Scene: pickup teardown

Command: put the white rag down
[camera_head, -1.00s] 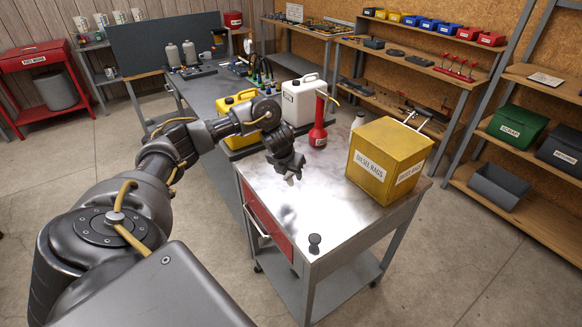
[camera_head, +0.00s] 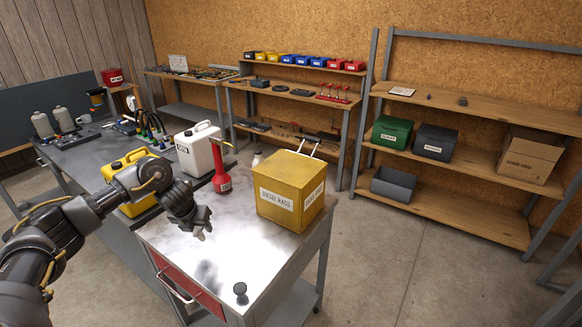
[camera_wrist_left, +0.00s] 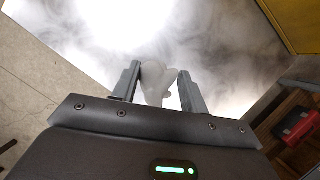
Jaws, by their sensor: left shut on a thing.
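My left gripper (camera_head: 203,233) is above the metal top of the red-drawered cart (camera_head: 215,262). In the left wrist view the gripper (camera_wrist_left: 160,88) is shut on a small crumpled white rag (camera_wrist_left: 156,80), which sticks up between its two fingers. The rag is hard to make out in the head view. The bright cart top lies beneath it, and a dark shadow falls on the top near the front. My right gripper is not in view.
A yellow diesel rags box (camera_head: 290,190) stands at the cart's back right. A small black knob-shaped thing (camera_head: 240,290) is at the front. The cart's middle is clear.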

